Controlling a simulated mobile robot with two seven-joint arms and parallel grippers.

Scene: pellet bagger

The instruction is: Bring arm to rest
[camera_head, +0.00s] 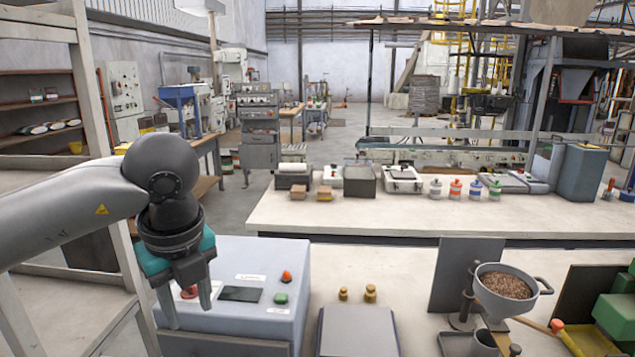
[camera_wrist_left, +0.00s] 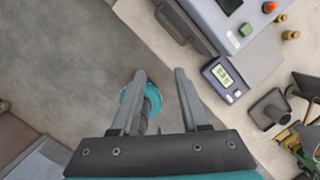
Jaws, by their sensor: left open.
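My left arm comes in from the left in the head view. Its gripper (camera_head: 188,308) points down in front of the pale grey-blue machine box (camera_head: 250,250), with its two fingers apart and nothing between them. In the left wrist view the two fingers (camera_wrist_left: 159,75) are also apart. Grey floor and a round teal part (camera_wrist_left: 152,98) show behind and between them; I cannot tell what that part belongs to. My right gripper is not seen in the head view.
The box has red, orange and green buttons. To its right are a scale (camera_head: 357,332), brass weights (camera_head: 370,293) and a pan of brown pellets (camera_head: 505,284). Shelving (camera_head: 40,105) stands at the left. A long bench (camera_head: 400,212) with bottles and boxes lies behind.

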